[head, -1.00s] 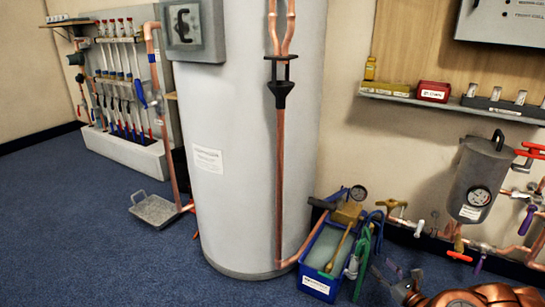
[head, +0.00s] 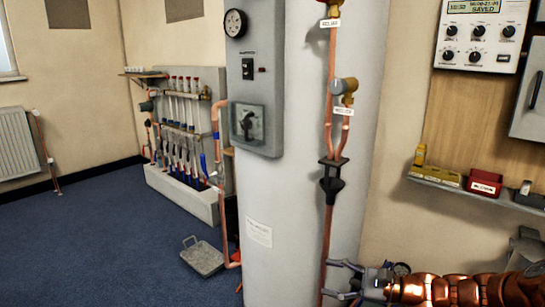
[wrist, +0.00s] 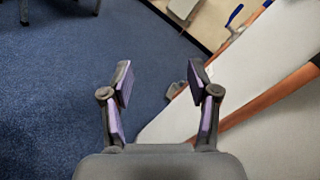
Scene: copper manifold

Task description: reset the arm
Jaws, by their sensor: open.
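My gripper (head: 334,279) is at the lower right of the head view, at the end of my copper-coloured arm, with its fingers pointing left. It also shows in the wrist view (wrist: 160,84), where the two purple-padded fingers stand wide apart with nothing between them. In the head view the fingertips overlap the lower part of the vertical copper pipe (head: 326,228). In the wrist view a copper pipe (wrist: 268,97) passes behind and to the right of the right finger, outside the jaws. I cannot tell how far off it is.
A tall grey cylinder (head: 285,200) stands beside the gripper. A shelf (head: 478,190) with small boxes is on the right wall. A grey tray (head: 202,256) lies on the blue floor (head: 110,240), which is largely clear on the left. A pipe rack (head: 180,205) stands behind.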

